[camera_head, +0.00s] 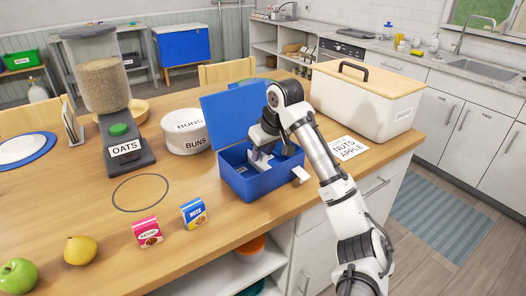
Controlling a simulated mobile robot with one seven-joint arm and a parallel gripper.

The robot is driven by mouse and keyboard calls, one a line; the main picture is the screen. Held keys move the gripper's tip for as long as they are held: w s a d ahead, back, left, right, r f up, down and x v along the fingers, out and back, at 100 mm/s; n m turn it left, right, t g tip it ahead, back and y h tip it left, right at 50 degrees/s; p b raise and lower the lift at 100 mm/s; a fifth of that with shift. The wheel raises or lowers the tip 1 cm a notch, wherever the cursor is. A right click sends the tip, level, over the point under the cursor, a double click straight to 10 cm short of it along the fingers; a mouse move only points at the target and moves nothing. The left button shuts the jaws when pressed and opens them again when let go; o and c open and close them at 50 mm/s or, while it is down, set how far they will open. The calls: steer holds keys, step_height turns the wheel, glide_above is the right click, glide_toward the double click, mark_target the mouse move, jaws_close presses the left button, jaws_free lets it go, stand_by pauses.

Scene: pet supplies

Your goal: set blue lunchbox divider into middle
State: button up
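The blue lunchbox (258,187) stands near the front edge of the wooden table, with its blue lid (230,114) raised open at the back. My gripper (262,156) reaches down into the box from above, near its middle. Pale grey parts show at the gripper's end inside the box; I cannot tell whether they are fingers or a divider. The arm and gripper hide much of the box's right interior. A small white tab (300,174) shows at the box's right side.
A white bin with a wooden lid (368,88) and a "NUTS APPLE" card (346,148) stand right of the lunchbox. A white BUNS tin (187,134) and OATS dispenser (124,148) stand left. Raisin (147,232) and nuts (194,213) boxes, a pear (80,250) and apple (18,275) lie front left.

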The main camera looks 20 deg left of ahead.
steer(key=b+v, duration=0.1)
steer(key=v, duration=1.2)
steer(key=shift+s+d+r, duration=0.15)
steer(key=shift+r, duration=0.15)
